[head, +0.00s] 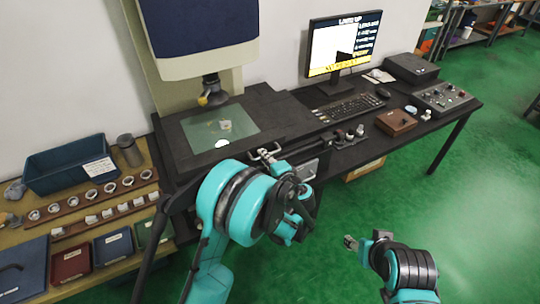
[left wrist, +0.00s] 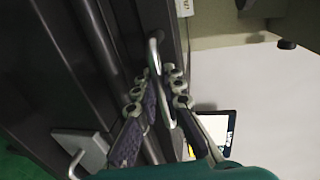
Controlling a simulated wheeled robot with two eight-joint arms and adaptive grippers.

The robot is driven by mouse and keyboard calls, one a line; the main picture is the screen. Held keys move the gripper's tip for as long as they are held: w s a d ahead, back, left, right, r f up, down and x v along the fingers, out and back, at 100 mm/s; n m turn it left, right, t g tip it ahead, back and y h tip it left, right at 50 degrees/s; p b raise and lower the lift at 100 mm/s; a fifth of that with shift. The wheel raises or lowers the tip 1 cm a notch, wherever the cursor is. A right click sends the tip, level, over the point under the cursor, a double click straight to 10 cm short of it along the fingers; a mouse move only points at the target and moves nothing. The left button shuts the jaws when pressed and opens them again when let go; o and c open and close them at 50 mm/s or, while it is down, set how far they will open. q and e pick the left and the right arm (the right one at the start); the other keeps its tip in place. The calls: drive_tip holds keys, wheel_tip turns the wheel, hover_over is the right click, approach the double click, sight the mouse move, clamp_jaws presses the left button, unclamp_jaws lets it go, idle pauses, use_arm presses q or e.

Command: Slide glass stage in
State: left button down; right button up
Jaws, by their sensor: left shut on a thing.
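The glass stage (head: 242,122) is a greenish, see-through plate set in a dark frame under the measuring machine's lens (head: 211,91). A small pale part (head: 225,125) and a bright white spot lie on it. A metal bar handle (head: 257,153) is at the stage's front right; its curved bar shows between the fingers in the left wrist view (left wrist: 153,48). My left gripper (head: 279,158) is shut on this handle, its fingers on either side of the bar in the left wrist view (left wrist: 159,90). My right gripper (head: 352,243) is empty, low over the green floor; its opening is unclear.
A monitor (head: 345,43), keyboard (head: 350,106), brown box (head: 396,122) and control panel (head: 445,98) are on the dark desk to the right. On the left bench are a blue bin (head: 67,166), ring racks (head: 92,195) and small coloured trays (head: 114,245). Open floor lies at right.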

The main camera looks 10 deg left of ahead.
use_arm(q)
drive_tip(key=shift+s+a, duration=0.1)
drive_tip(key=shift+a, duration=0.05)
drive_tip(key=c, duration=1.6)
unclamp_jaws()
drive_tip(key=shift+a, duration=0.1)
drive_tip(key=v, duration=1.2)
